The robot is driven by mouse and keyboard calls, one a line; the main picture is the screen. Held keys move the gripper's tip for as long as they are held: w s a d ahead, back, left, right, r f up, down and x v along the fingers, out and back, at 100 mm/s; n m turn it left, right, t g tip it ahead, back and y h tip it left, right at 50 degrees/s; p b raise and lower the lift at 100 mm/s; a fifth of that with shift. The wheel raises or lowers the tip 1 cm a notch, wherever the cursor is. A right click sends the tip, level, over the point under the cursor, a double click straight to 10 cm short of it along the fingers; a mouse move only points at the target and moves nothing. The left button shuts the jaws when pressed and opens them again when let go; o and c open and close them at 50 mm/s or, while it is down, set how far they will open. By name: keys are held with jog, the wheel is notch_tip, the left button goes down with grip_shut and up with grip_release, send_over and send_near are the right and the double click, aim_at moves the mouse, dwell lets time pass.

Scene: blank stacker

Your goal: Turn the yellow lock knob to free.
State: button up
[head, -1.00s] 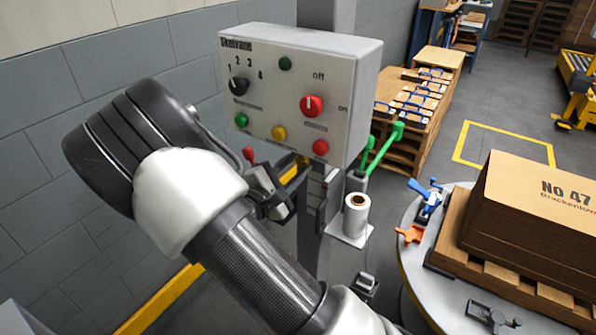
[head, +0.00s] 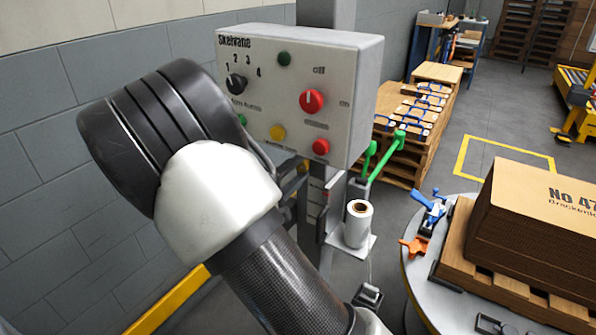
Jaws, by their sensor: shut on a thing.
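A round yellow knob or button (head: 277,132) is low on the front of the grey control box (head: 365,80), between a green button and a red one. Its label is too blurred to read, and I cannot tell whether it is the lock knob. A small patch of yellow shows under the box, mostly covered. My arm's large black and white joints stand in front of the box's lower left and hide what lies behind them. My gripper is hidden behind these joints, so its jaws and whatever is between them do not show.
A black selector (head: 236,83) and a red knob (head: 312,101) are on the box. A white roll (head: 357,222) stands on a shelf below. Green handles (head: 390,150) stick out at right. A round table (head: 420,275) bears stacked brown cartons (head: 530,215).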

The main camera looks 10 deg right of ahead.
jog(key=shift+a, duration=0.1)
jog(key=o, duration=1.1)
jog(key=shift+c, duration=0.2)
jog(key=p+v, duration=0.2)
jog(key=v, duration=1.5)
jog(key=shift+s+p, duration=0.2)
jog(key=shift+p, duration=0.1)
jog(key=shift+a+r, duration=0.1)
